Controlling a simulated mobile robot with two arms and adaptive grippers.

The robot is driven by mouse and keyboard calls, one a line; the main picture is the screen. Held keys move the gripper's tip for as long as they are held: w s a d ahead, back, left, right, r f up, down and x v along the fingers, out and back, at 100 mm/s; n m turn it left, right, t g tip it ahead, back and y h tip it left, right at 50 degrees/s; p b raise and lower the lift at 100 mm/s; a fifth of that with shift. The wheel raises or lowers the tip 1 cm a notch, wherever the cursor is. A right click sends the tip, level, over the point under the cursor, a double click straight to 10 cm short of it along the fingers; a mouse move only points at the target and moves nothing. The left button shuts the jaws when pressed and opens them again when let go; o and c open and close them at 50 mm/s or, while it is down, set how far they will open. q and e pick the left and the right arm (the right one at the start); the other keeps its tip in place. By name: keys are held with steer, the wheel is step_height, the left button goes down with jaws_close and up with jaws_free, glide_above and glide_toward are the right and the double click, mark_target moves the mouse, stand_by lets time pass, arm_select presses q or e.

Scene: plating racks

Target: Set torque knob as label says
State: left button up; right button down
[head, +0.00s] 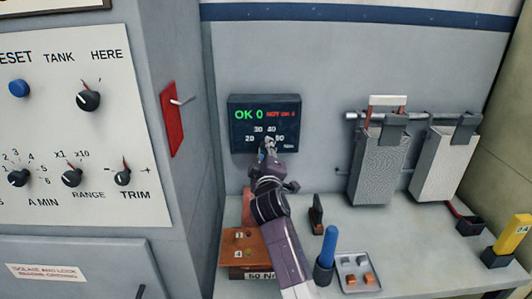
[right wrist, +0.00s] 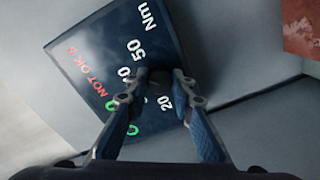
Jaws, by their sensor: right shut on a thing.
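The dark torque panel (head: 237,140) hangs on the grey wall. Its display shows a green "OK 0" and a red "NOT OK" count, with a dial scale of 20, 30, 40, 50 and Nm below. My right gripper (head: 267,146) is at the panel's lower middle, shut on the dark torque knob (right wrist: 160,75), which is mostly hidden between the fingertips. The knob's pointer cannot be read. The panel also fills the upper left of the right wrist view (right wrist: 85,70). A label reading "50 N", its end cut off by my arm, is on the brown box (head: 230,261). My left gripper is not in view.
Two grey mesh racks (head: 378,165) hang from a rail at right. On the bench stand a blue-handled tool (head: 329,245), a small grey tray (head: 345,262) and a yellow block (head: 513,235). A control cabinet (head: 120,215) with knobs and a red plate (head: 172,120) is at left.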

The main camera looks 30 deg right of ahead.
steer(key=shift+f+m+b, duration=0.15)
steer(key=shift+m+b, duration=0.25)
steer(key=shift+m, duration=1.15)
steer(key=shift+f+m+b, duration=0.1)
steer(key=shift+m+b, duration=0.3)
steer(key=shift+m, duration=1.45)
steer(key=c, duration=1.7)
jaws_free()
steer(key=shift+r, duration=0.2)
step_height(320, 180, up, 10)
steer(key=shift+f, duration=0.1)
steer(key=shift+f, duration=0.1)
